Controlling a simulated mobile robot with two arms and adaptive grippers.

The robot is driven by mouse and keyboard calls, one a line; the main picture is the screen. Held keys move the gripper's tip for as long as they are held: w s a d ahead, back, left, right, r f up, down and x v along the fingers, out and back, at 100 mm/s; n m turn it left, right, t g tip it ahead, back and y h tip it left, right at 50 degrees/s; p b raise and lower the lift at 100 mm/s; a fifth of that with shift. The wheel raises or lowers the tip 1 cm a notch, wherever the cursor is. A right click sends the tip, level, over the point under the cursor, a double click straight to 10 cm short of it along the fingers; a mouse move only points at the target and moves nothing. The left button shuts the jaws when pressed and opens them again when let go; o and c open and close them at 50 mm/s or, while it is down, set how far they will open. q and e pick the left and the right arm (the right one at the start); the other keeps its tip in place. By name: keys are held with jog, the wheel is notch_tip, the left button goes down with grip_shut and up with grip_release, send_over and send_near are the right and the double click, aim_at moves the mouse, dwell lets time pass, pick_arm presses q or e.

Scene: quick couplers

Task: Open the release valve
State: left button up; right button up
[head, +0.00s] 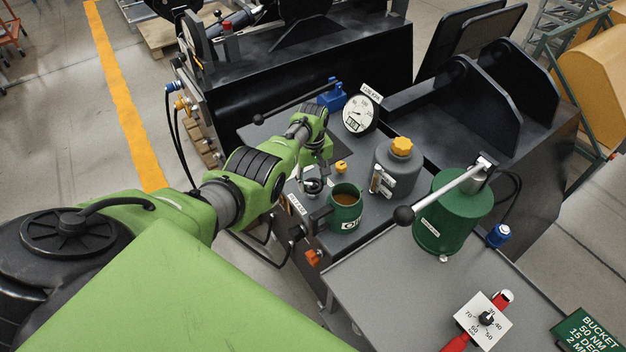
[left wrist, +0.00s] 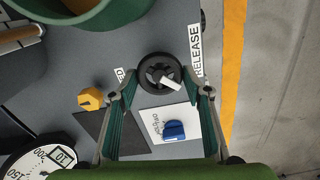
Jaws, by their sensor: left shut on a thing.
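The release valve is a small black handwheel with a pale bar across it; it shows in the left wrist view (left wrist: 150,66) beside a RELEASE label (left wrist: 195,50). In the head view, the valve (head: 312,187) stands on the grey bench top, left of the green mug. My left gripper (head: 319,160) reaches down over it, its arm coming in from the left. In the left wrist view, the fingers of my left gripper (left wrist: 163,90) are shut on the wheel, one at each side. Part of the wheel's rim is hidden behind the fingertips. My right gripper is in neither view.
The green mug (head: 345,208) stands close to the valve. A yellow knob (head: 341,167), a pressure gauge (head: 359,113) and a grey bottle (head: 396,172) with a yellow cap are nearby. A green pump (head: 450,215) with a long lever stands to the right.

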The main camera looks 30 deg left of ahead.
aim_at(312, 184)
pick_arm(q)
jog(key=n, duration=0.4)
jog(key=shift+r+n, duration=0.1)
jog(key=shift+n, duration=0.2)
jog(key=shift+a+n+p, duration=0.1)
jog(key=shift+n+p, duration=0.2)
jog(key=shift+n, duration=1.6)
jog(key=o, duration=1.1)
notch_tip(312, 184, up, 12)
jog(key=shift+s+f, duration=0.1)
